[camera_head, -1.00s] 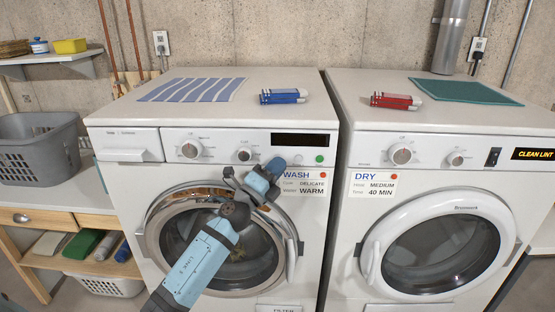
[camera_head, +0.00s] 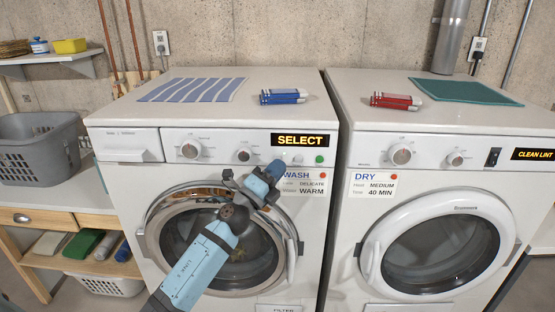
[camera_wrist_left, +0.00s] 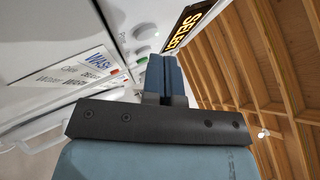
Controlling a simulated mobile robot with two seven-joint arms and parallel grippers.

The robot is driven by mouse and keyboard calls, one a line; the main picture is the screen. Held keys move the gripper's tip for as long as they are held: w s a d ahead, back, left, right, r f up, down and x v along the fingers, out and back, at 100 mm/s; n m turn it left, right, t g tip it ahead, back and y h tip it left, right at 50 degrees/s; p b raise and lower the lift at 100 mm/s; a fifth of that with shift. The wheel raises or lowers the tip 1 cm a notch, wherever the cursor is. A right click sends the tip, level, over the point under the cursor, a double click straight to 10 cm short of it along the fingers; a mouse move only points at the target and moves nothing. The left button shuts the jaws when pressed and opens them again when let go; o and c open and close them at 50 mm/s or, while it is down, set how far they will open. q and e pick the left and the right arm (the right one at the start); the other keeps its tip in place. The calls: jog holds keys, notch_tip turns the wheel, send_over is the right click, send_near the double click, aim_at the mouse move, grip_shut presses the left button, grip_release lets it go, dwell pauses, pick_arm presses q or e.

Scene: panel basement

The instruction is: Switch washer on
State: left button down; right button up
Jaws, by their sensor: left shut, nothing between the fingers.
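The white washer (camera_head: 110,200) stands on the left, its round door closed. Its display (camera_head: 303,140) is lit and reads SELECT; it also shows in the left wrist view (camera_wrist_left: 186,26). Below it are a green button (camera_head: 319,159) and a paler round button (camera_head: 298,159). Two knobs (camera_head: 190,149) sit left of the display. A WASH label (camera_head: 306,182) reads DELICATE, WARM. My left gripper (camera_head: 277,166) is shut and empty, its tips at the panel just under the display's left end. Whether the tips touch the panel is unclear. My right gripper is out of view.
The white dryer (camera_head: 345,150) stands close on the right, with a display reading CLEAN LINT (camera_head: 533,154). A striped cloth (camera_head: 192,90) and a blue object (camera_head: 284,97) lie on the washer. A grey basket (camera_head: 40,148) sits on the counter at left.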

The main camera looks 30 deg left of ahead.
pick_arm(q)
jog(key=s+d, duration=0.3)
jog(key=s, duration=0.2)
jog(key=shift+p, duration=0.45)
jog(key=s+d+f+n+g, duration=0.4)
jog(key=s+f, duration=0.4)
jog(key=f, duration=0.3)
jog(key=s+d+f+n+g, duration=0.4)
jog(key=s+d+f+n, duration=0.2)
jog(key=f, duration=0.6)
jog(key=s+d+f+n+g, duration=0.3)
jog(key=s+d+f+n, duration=0.2)
jog(key=s+f+n, duration=0.5)
jog(key=shift+s+d+f+g+p, duration=0.25)
jog(key=shift+f+g+p, duration=0.15)
jog(key=shift+f, duration=0.45)
jog(key=shift+a, duration=0.1)
